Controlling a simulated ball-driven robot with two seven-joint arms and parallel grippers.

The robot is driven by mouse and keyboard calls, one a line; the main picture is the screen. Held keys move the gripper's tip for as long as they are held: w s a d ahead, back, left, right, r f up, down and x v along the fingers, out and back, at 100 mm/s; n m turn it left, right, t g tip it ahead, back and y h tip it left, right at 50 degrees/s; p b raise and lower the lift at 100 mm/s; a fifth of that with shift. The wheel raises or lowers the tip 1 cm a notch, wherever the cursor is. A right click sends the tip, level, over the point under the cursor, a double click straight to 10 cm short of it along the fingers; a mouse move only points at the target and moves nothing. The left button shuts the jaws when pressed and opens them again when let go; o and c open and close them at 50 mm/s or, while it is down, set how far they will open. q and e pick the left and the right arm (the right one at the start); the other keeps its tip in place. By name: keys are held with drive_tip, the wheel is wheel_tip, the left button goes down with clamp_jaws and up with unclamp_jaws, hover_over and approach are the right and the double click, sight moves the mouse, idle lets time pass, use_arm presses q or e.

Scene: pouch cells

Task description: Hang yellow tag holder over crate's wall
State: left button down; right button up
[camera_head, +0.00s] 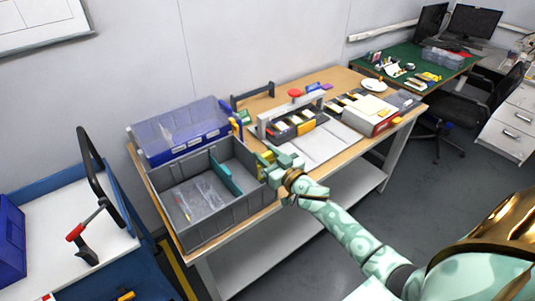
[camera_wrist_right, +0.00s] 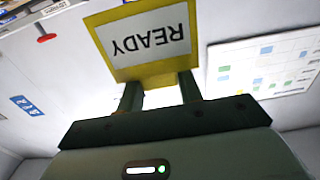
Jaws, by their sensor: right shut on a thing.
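The yellow tag holder (camera_wrist_right: 152,72) carries a white card that reads READY, upside down in the right wrist view. My right gripper (camera_wrist_right: 161,90) is shut on the holder's lower edge in that view. In the head view the right gripper (camera_head: 272,168) is at the right wall of the grey crate (camera_head: 228,222), with a bit of yellow showing beside it. The gripper hides most of the holder there, and I cannot tell whether it touches the wall. My left gripper is not in view.
A teal divider (camera_head: 226,172) and clear bags (camera_head: 200,196) are inside the crate. A blue box with a clear lid (camera_head: 182,130) stands behind it. A fixture with a red knob (camera_head: 294,93) and a grey mat (camera_head: 325,143) are to the right on the wooden table (camera_head: 262,217).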

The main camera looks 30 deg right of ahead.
drive_tip(key=shift+r+p, duration=0.15)
drive_tip(key=shift+p, duration=0.25)
wheel_tip(320, 180, down, 6)
drive_tip(key=b, duration=0.5)
drive_tip(key=shift+a, duration=0.1)
drive_tip(key=shift+p, duration=0.55)
idle(1.2)
drive_tip(key=shift+f+b, duration=1.35)
drive_tip(key=shift+f, duration=0.5)
drive_tip(key=o, duration=1)
drive_tip(key=shift+o, duration=0.2)
